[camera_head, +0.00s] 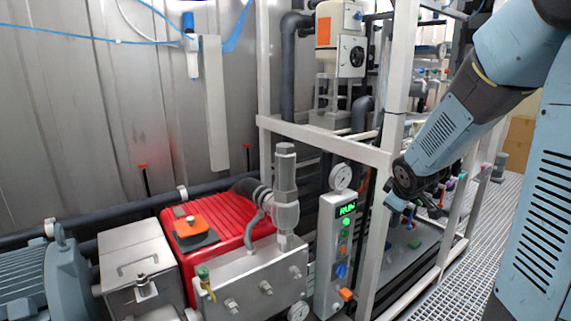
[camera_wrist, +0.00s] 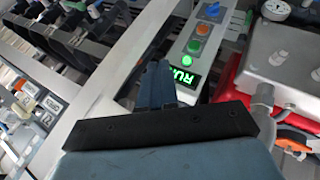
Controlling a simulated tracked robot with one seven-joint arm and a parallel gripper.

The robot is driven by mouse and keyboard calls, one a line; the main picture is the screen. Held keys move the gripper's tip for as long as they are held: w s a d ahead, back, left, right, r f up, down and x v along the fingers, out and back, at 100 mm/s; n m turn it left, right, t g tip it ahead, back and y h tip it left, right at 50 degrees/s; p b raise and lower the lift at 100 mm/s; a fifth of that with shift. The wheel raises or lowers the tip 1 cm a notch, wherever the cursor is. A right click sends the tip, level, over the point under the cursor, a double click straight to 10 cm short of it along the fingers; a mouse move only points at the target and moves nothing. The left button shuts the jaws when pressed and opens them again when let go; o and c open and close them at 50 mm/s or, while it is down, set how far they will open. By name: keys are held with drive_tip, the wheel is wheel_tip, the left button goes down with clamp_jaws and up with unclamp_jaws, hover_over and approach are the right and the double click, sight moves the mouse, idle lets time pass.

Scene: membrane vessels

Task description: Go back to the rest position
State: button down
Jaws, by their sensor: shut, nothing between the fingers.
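My arm comes in from the right in the head view. My gripper (camera_head: 405,219) hangs at its end, small and partly dark, in front of the white frame and to the right of the control panel. In the wrist view my gripper (camera_wrist: 157,82) has its dark blue-grey fingers together with nothing between them. The control panel (camera_head: 325,255) has a lit green display reading RUN, several coloured buttons and a blue knob. It also shows tilted in the wrist view (camera_wrist: 220,32).
A white frame post (camera_head: 376,235) stands close to my gripper. A grey motor (camera_head: 45,285) is far left. Grated floor (camera_head: 497,212) lies open at right.

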drive_tip(key=s+a+r+m, duration=0.2)
drive_tip(key=s+r+m, duration=0.1)
drive_tip(key=s, duration=0.6)
drive_tip(key=s+a+r+m+g+y, duration=0.1)
drive_tip(key=s+a+r+m, duration=0.1)
drive_tip(key=s+r, duration=0.3)
drive_tip(key=s+a+r+m+g, duration=0.1)
drive_tip(key=s+r+m, duration=0.3)
drive_tip(key=s, duration=0.9)
drive_tip(key=shift+a, duration=0.9)
drive_tip(key=shift+r, duration=0.1)
